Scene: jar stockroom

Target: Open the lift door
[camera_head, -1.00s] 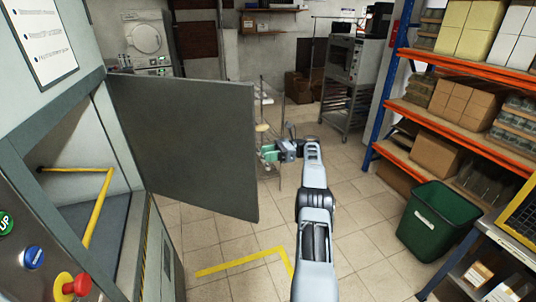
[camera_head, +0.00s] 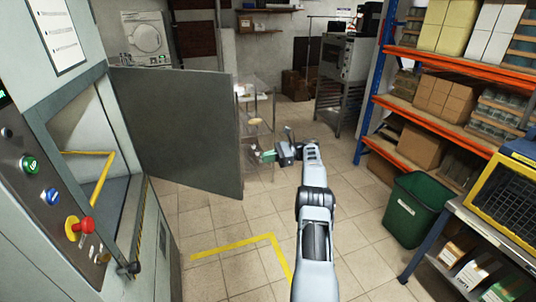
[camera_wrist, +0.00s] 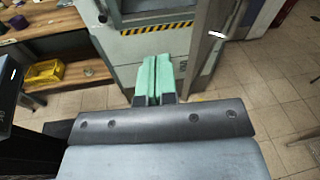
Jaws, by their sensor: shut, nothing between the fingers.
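The lift door (camera_head: 180,125) is a grey panel hinged on the lift cabinet (camera_head: 75,35) at left. It stands swung well out from the opening, and the lift's inside with a yellow rail (camera_head: 98,178) shows. My gripper (camera_head: 266,156), with green fingers, is just right of the door's free edge and looks apart from it. In the wrist view the green fingers (camera_wrist: 154,76) are together and empty. The door (camera_wrist: 208,45) shows there edge-on to their right, with a small pale handle-like piece (camera_wrist: 217,35).
Control buttons and a red knob (camera_head: 87,225) are on the cabinet's front at left. An oven rack (camera_head: 345,75) is at the back. The middle floor is clear.

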